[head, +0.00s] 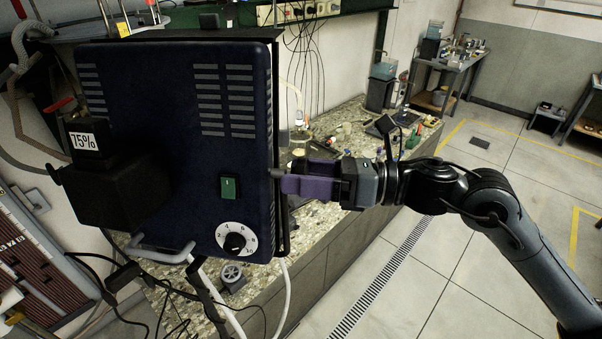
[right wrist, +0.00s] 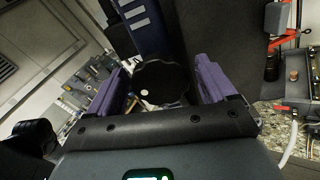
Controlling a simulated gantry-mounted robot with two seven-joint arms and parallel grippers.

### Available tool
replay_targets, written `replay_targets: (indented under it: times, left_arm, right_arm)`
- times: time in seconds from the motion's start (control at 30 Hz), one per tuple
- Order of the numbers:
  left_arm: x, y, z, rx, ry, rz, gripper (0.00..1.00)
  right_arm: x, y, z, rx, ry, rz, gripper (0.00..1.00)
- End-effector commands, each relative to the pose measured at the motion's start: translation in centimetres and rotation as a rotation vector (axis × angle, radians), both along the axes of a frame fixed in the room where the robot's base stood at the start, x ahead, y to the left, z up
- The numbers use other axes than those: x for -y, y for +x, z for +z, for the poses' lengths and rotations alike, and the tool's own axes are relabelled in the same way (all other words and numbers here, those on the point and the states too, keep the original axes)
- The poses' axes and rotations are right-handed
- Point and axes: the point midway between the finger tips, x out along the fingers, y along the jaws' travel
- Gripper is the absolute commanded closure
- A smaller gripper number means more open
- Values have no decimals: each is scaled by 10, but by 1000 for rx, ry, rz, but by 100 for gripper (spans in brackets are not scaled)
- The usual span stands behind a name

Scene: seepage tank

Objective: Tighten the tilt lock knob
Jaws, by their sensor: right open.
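The tilt lock knob is a black, lobed knob (right wrist: 160,84) in the right wrist view, with a small pale spot on its face. It lies between the two purple fingers of my right gripper (head: 287,184). The fingers stand apart on either side of it, with a gap visible at the left; contact on the right cannot be told. In the head view my right gripper reaches in from the right to the side edge of a dark blue panel housing (head: 165,150). The knob is largely hidden there by the fingers and the housing edge. My left gripper is not in view.
The housing carries a green switch (head: 229,188), a white numbered dial (head: 236,240) and a black block marked 75% (head: 88,140). A speckled bench (head: 330,180) with small items runs behind. Cables hang below the housing. Open floor (head: 440,260) lies at right.

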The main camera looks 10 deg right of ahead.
Motion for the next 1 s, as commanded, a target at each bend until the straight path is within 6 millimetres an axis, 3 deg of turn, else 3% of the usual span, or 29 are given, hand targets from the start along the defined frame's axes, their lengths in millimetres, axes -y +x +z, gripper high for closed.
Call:
replay_targets:
  times: [0.6,1.0]
  left_arm:
    - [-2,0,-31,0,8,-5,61]
    - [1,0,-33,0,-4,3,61]
  right_arm:
    - [87,-28,-2,1,0,-2,16]
    - [96,-32,0,1,1,0,16]
